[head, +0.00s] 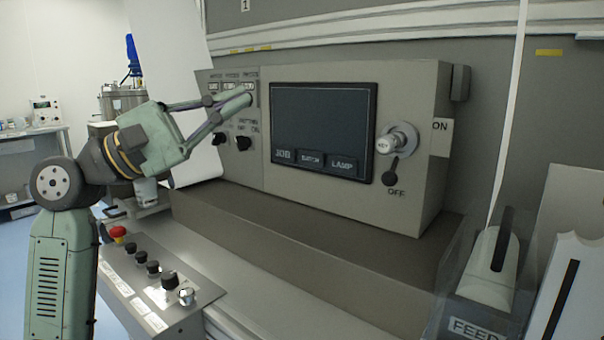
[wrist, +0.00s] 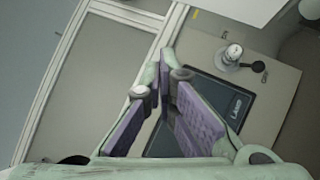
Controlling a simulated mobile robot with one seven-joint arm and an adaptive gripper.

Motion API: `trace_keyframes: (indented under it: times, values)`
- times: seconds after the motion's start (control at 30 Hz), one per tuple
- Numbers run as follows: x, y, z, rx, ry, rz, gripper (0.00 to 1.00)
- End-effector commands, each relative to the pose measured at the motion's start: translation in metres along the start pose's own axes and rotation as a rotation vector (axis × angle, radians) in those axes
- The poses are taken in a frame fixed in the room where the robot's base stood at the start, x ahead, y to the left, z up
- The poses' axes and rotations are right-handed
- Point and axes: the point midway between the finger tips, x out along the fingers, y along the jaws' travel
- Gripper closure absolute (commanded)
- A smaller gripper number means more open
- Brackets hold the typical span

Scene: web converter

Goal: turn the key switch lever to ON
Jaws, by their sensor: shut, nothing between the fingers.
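The key switch (head: 401,137) is a round silver knob marked KEY on the right of the grey control box. Its black-tipped lever (head: 389,178) points down toward the OFF label (head: 396,192). The ON label (head: 440,126) is right of the switch. My gripper (head: 248,98) is shut and empty, over the left part of the box in the head view, well left of the key switch. In the wrist view, the gripper (wrist: 167,62) has its tips close together, left of the switch (wrist: 231,54) and lever (wrist: 258,67). It does not touch the lever.
A dark screen (head: 322,128) with JOB, BATCH and LAMP sits between my gripper and the switch. A lower panel (head: 150,290) with a red button (head: 117,232) and several knobs is at the front left. A FEED unit (head: 480,300) stands at the lower right.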

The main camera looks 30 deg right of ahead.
Motion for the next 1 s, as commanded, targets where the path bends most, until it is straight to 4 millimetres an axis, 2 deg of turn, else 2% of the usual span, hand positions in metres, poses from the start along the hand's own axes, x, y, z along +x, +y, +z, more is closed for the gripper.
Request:
trace_keyframes:
  times: [0.03,0.1,0.2,0.3,0.43,0.77,0.87,1.0]
  values:
    - [0.018,-0.024,-0.023,0.076,0.023,-0.103,1.0]
    - [0.033,-0.053,-0.049,0.18,0.041,-0.232,1.0]
    - [0.043,-0.086,-0.077,0.291,0.047,-0.38,1.0]
    - [0.048,-0.106,-0.093,0.36,0.04,-0.474,1.0]
    - [0.048,-0.117,-0.101,0.397,0.034,-0.525,1.0]
    - [0.049,-0.117,-0.101,0.4,0.032,-0.527,1.0]
    - [0.054,-0.119,-0.101,0.399,0.031,-0.527,1.0]
    - [0.072,-0.128,-0.103,0.398,0.028,-0.527,1.0]
